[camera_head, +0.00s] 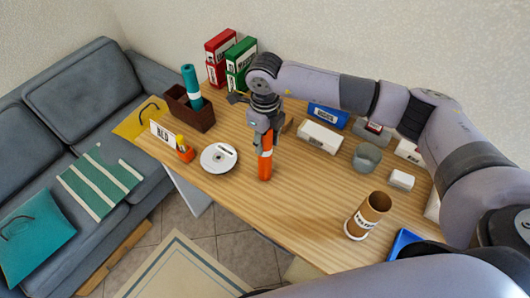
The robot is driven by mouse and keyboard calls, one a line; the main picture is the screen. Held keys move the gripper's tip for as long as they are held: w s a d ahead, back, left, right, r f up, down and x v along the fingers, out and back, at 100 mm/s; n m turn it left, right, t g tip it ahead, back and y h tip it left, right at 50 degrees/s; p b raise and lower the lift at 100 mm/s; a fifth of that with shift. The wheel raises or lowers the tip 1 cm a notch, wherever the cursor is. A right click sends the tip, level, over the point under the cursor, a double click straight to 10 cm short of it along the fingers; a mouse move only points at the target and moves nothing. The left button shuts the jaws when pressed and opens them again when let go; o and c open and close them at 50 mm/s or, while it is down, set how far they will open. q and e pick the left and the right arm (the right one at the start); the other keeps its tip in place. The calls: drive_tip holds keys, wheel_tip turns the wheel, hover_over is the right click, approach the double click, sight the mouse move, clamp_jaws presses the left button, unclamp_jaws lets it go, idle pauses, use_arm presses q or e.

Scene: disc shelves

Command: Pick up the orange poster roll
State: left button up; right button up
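The orange poster roll (265,168) stands upright at the middle of the wooden table, with a pale band near its middle. My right gripper (266,137) comes down on it from above, with its fingers against both sides of the roll's upper part. The gripper looks shut on the roll. My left gripper is not in view.
A disc (219,157) lies left of the roll. A brown box (190,115) holds a teal roll (191,86). A brown tube (369,213) stands near the front right. A grey cup (366,157) and white boxes (320,136) are at right. Wood just in front of the roll is clear.

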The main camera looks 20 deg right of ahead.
drive_tip(key=c, duration=0.7)
drive_tip(key=shift+r, duration=0.15)
